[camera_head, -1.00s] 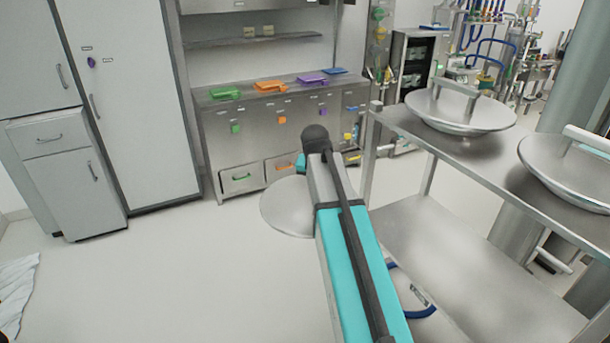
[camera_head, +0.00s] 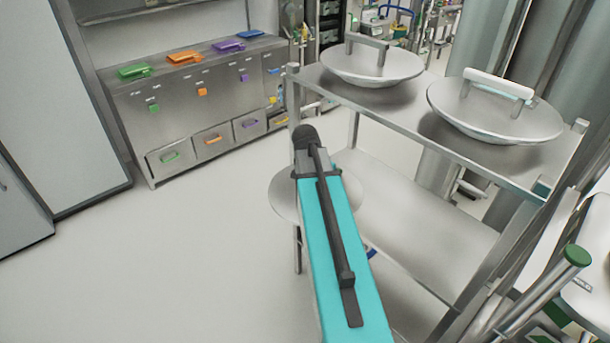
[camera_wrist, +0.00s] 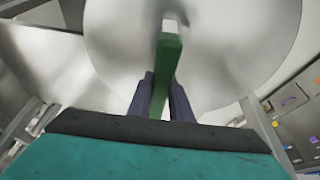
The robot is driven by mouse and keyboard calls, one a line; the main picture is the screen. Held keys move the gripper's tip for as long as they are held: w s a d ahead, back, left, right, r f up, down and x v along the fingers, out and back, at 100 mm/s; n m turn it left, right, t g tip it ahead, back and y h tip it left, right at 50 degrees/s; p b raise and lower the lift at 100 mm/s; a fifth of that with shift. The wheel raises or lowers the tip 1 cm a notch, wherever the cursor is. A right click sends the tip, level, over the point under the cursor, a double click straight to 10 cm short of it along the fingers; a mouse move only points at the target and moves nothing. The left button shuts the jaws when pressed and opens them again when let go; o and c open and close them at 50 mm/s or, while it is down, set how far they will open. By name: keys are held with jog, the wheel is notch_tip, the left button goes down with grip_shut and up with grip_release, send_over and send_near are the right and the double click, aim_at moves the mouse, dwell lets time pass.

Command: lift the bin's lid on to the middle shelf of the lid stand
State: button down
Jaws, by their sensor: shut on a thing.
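The bin's lid (camera_wrist: 235,50) is a round steel disc with a green handle (camera_wrist: 165,70). In the wrist view my gripper (camera_wrist: 162,97) has its two dark fingers shut on the handle. In the head view the lid (camera_head: 284,196) is held off the floor, mostly behind my arm, at the left end of the lid stand. The gripper itself is hidden there. The stand has a top rail (camera_head: 300,68) and a bare middle shelf (camera_head: 425,205) below the top shelf. I cannot tell whether the lid is over the shelf or just beside it.
Two other steel lids, one with a grey handle (camera_head: 375,66) and one with a white handle (camera_head: 492,105), lie on the top shelf. A steel cabinet (camera_head: 215,95) stands at the back left. A green-capped post (camera_head: 577,256) is at right. The left floor is clear.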

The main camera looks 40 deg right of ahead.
jog(key=s+d+f+m+g+y+b, duration=0.1)
jog(key=s+d+f+m+g, duration=0.1)
jog(key=s+d+m, duration=0.5)
jog(key=s+d+f+m+g+y+b, duration=0.1)
jog(key=s+d+m, duration=0.6)
jog(key=s+d, duration=1.1)
jog(key=shift+s+f+m+g+b, duration=0.45)
jog(key=shift+s+g+b, duration=0.35)
jog(key=shift+s, duration=3.15)
jog(key=shift+f, duration=0.3)
jog(key=shift+f+b, duration=0.5)
jog(key=shift+f, duration=0.7)
jog(key=shift+f, duration=0.1)
